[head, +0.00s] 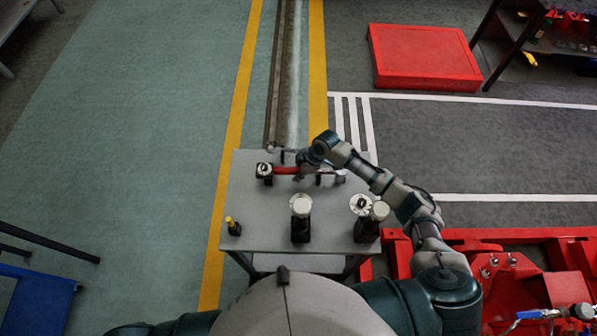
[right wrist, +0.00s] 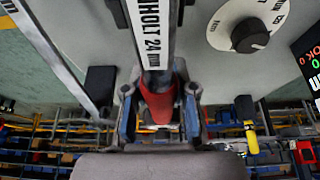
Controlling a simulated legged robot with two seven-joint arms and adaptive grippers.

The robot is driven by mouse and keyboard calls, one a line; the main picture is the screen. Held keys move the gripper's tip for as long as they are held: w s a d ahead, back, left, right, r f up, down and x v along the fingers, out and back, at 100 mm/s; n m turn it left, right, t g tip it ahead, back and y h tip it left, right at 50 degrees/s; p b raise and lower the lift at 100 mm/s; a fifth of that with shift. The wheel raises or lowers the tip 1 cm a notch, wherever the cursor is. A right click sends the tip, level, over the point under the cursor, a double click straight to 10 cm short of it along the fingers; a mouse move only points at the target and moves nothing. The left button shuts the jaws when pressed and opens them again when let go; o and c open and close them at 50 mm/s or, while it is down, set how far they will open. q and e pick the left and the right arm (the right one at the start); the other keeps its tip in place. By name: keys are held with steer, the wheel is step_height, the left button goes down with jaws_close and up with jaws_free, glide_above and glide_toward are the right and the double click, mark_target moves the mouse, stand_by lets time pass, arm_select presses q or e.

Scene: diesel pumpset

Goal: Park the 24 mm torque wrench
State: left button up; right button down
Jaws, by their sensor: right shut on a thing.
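The 24 mm torque wrench has a red handle (head: 285,170) and shows over the far part of the grey table in the head view. In the right wrist view its white label (right wrist: 150,35) ends in "24 mm", and the red handle (right wrist: 158,103) lies between my fingers. My right gripper (head: 301,168) is shut on this handle; it also shows in the right wrist view (right wrist: 160,112). I cannot tell whether the wrench touches a rest or hangs just above the table. My left gripper is not in view.
The grey table (head: 265,238) bears a white-topped black stand (head: 300,206), a dial (head: 361,204) and a small yellow-topped black thing (head: 232,226). The dial's black knob (right wrist: 250,36) shows in the wrist view. A red frame (head: 480,270) stands right of the table.

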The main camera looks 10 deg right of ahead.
steer(key=c, duration=0.8)
jaws_free()
steer(key=shift+d, duration=0.1)
steer(key=shift+c, duration=0.2)
steer(key=shift+d+f, duration=0.1)
steer(key=shift+d, duration=0.2)
steer(key=v, duration=0.7)
steer(key=shift+d+r, duration=0.35)
steer(key=shift+r, duration=0.05)
steer(key=shift+a, duration=0.1)
